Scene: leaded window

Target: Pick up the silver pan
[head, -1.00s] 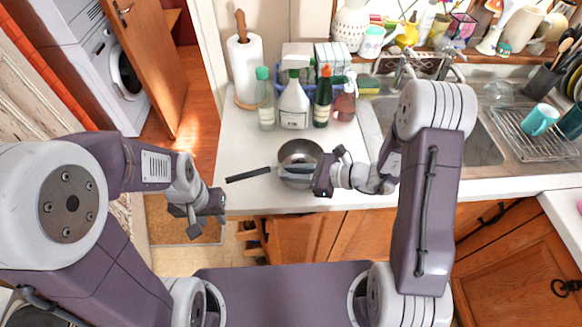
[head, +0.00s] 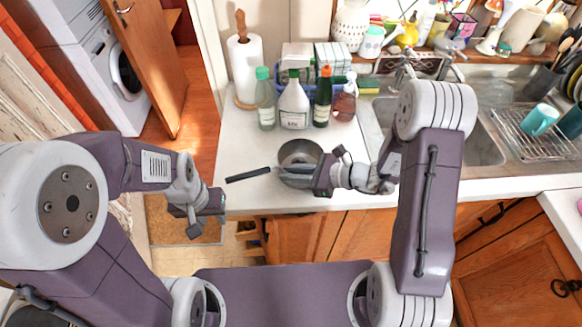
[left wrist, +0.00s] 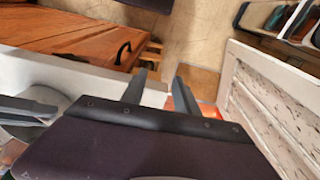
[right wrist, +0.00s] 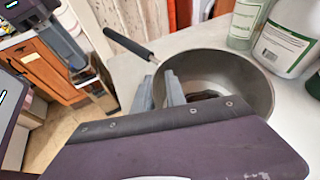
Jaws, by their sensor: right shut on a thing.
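The silver pan (head: 301,152), a round metal bowl with a long black handle (head: 248,174) pointing left, is at the front edge of the white counter. My right gripper (head: 296,176) is at the pan's near side, shut on its wall. In the right wrist view the fingers (right wrist: 161,90) meet the rim of the pan (right wrist: 235,75) close to the handle's root; part of the bowl is hidden behind the gripper body. I cannot tell whether the pan touches the counter. My left gripper (head: 205,220) is open and empty, left of the counter; its fingers (left wrist: 160,92) stand apart.
Several bottles (head: 294,105) and a paper towel roll (head: 245,68) stand behind the pan. The sink (head: 480,145) and a dish rack (head: 535,135) with a teal mug (head: 540,119) are to the right. Counter left of the pan is bare. Wooden cabinets (head: 300,235) are below.

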